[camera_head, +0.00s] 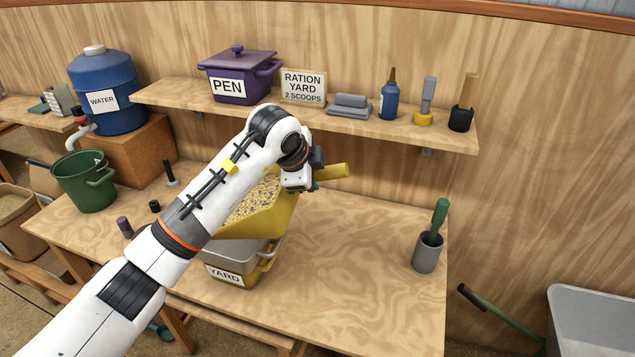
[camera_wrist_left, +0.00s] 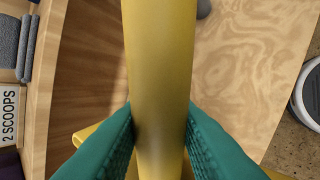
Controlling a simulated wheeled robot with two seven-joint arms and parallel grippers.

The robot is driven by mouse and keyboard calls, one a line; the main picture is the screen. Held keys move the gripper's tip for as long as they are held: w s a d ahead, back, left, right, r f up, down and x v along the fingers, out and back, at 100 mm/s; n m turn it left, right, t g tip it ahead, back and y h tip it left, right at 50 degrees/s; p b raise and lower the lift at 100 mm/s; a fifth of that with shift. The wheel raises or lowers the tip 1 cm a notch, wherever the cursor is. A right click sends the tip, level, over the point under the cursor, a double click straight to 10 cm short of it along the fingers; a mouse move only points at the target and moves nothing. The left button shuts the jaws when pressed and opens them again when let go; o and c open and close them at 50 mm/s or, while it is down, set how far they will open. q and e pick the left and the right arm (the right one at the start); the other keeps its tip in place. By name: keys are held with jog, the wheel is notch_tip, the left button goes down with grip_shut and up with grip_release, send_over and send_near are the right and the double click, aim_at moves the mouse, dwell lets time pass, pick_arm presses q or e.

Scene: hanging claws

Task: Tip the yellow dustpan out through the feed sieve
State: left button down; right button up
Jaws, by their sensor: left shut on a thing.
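My left gripper (camera_head: 314,184) is shut on the handle of the yellow dustpan (camera_head: 262,222). In the left wrist view its teal fingers (camera_wrist_left: 159,115) press both sides of the yellow handle (camera_wrist_left: 157,60). The dustpan holds a speckled grain mix and is above the table, its pan toward the left. Below it is a grey metal-rimmed piece (camera_head: 232,262), which looks like the feed sieve, on a yellow bin labelled YARD (camera_head: 224,276). My arm and the dustpan hide much of both; I cannot see the mesh. My right gripper is not in view.
A green bucket (camera_head: 85,185) and blue water tank (camera_head: 105,92) stand left. A grey cup (camera_head: 428,255) with a green-handled tool stands right. The table's middle right is clear.

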pick_arm(q)
jog(key=shift+w+a+r+h, duration=0.1)
jog(key=shift+a+r+h, duration=0.45)
jog(key=shift+r, duration=0.3)
jog(key=shift+n+h, duration=0.6)
jog(key=shift+h, duration=0.35)
jog(key=shift+w+a+r+p, duration=0.2)
jog(key=shift+a+r+p, duration=0.15)
jog(key=shift+a+r, duration=0.5)
jog(key=shift+w+a+r+p, duration=0.15)
jog(key=shift+a+r+p, duration=0.2)
jog(key=shift+a+r, duration=0.45)
jog(key=w+a+r+n+h+p, duration=0.2)
jog(key=a+r+h+p, duration=0.2)
jog(key=a, duration=0.7)
notch_tip(320, 180, up, 3)
jog(key=shift+w+a+f+g+h+p, duration=0.15)
jog(key=shift+w+a+g+h+p, duration=0.15)
jog(key=shift+h, duration=0.6)
jog(key=shift+w+a+r+n+h+p, duration=0.1)
jog(key=shift+w+a+n+h+p, duration=0.25)
jog(key=shift+a, duration=0.6)
jog(key=shift+w+a+r+n+h, duration=0.1)
jog(key=shift+a+h, duration=0.35)
jog(key=shift+a, duration=0.5)
jog(key=shift+w+a+n+h+p, duration=0.25)
jog(key=shift+a+h, duration=0.15)
jog(key=shift+a, duration=0.55)
